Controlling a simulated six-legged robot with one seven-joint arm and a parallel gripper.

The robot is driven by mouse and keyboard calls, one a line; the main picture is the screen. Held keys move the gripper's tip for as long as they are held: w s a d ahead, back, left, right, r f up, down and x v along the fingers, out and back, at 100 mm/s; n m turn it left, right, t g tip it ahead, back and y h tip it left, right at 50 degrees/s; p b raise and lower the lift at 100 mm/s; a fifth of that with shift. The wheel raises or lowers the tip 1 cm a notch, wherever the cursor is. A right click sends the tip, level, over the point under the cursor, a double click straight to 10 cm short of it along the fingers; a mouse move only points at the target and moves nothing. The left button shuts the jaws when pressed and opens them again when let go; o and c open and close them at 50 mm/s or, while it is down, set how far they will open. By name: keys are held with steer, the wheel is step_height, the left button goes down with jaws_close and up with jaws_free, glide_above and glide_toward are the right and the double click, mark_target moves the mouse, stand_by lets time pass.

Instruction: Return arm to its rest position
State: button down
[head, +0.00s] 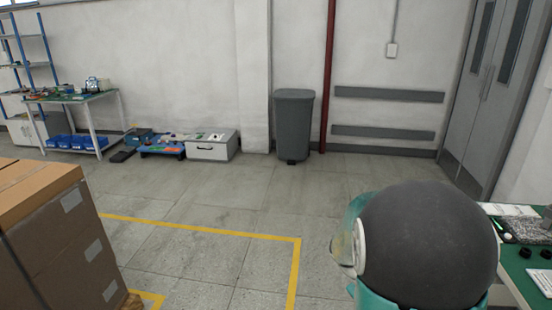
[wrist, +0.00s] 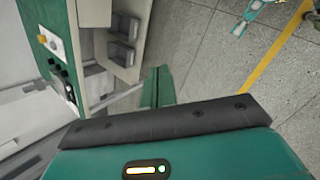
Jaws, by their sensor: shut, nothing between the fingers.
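My gripper (wrist: 157,78) shows in the wrist view, with its teal fingers rising just past a black bar on a teal housing. The fingers are together and hold nothing. Beyond them lie the tiled floor and, to the left, a workbench. In the head view a large dark, rounded part of my arm with teal edges fills the lower right. The gripper's fingers cannot be made out in that view.
A green-topped workbench (head: 521,262) stands close at the right. Cardboard boxes (head: 66,235) stand at the left. A grey bin (head: 293,120) and a grey case (head: 212,146) stand by the far wall. The middle floor, marked by a yellow line (head: 200,229), is clear.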

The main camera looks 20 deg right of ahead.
steer(key=s+a+r+t+y, duration=0.2)
steer(key=a+r+t+y, duration=0.1)
steer(key=a+r, duration=0.6)
steer(key=s+a+r+t+y, duration=0.2)
steer(key=a+r+t, duration=0.4)
steer(key=a, duration=1)
step_height(320, 180, up, 3)
steer(key=shift+a+r+y, duration=0.1)
steer(key=shift+a+y, duration=0.2)
steer(key=shift+y, duration=0.1)
steer(key=shift+s, duration=0.15)
